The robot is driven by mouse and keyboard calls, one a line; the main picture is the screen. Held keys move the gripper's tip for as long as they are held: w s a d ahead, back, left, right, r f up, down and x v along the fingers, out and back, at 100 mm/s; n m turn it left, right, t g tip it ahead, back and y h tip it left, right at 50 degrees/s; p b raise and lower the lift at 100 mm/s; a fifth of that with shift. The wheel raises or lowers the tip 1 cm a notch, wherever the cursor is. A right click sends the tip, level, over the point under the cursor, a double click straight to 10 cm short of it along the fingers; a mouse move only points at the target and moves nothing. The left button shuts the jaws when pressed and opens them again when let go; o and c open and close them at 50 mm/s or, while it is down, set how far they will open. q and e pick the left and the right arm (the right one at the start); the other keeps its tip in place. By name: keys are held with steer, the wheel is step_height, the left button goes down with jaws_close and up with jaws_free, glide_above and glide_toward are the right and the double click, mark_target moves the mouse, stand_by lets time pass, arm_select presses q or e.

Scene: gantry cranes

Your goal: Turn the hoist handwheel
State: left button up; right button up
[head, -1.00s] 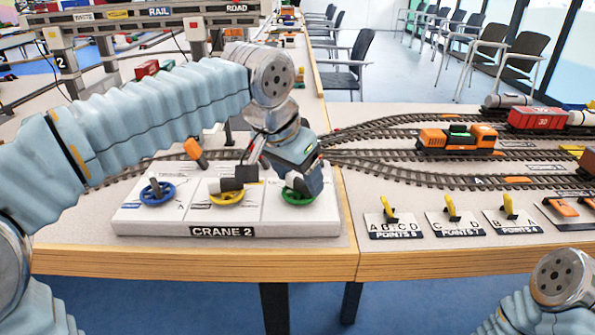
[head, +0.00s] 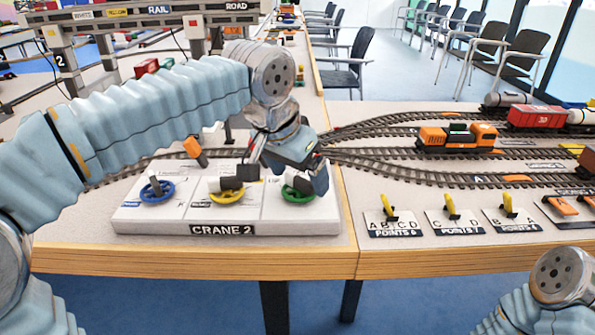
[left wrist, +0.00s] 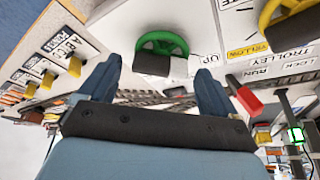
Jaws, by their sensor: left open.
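The Crane 2 panel (head: 160,217) carries blue (head: 157,192), yellow (head: 227,196) and green (head: 298,196) handwheels, each with a dark grip. The green wheel also shows in the left wrist view (left wrist: 176,42), beside an "UP" label; I cannot read the word hoist. My left gripper (head: 296,172) is over the green wheel at the panel's right end, partly hiding it. In the left wrist view the fingers (left wrist: 160,85) are spread, with the green wheel and its dark grip (left wrist: 152,65) beyond the gap. Nothing is held. My right gripper is outside the view.
The yellow wheel (left wrist: 290,12) is close beside the green one. An orange-topped lever (head: 196,150) stands behind the panel. Track with an orange locomotive (head: 455,137) and yellow points levers (head: 450,206) lie to the right. The gantry (head: 150,20) stands behind.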

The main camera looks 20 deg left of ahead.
arm_select(q)
steer(key=p+v, duration=0.2)
steer(key=v, duration=1.1)
steer(key=shift+s+r, duration=0.2)
steer(key=shift+r, duration=0.15)
stand_by(0.4)
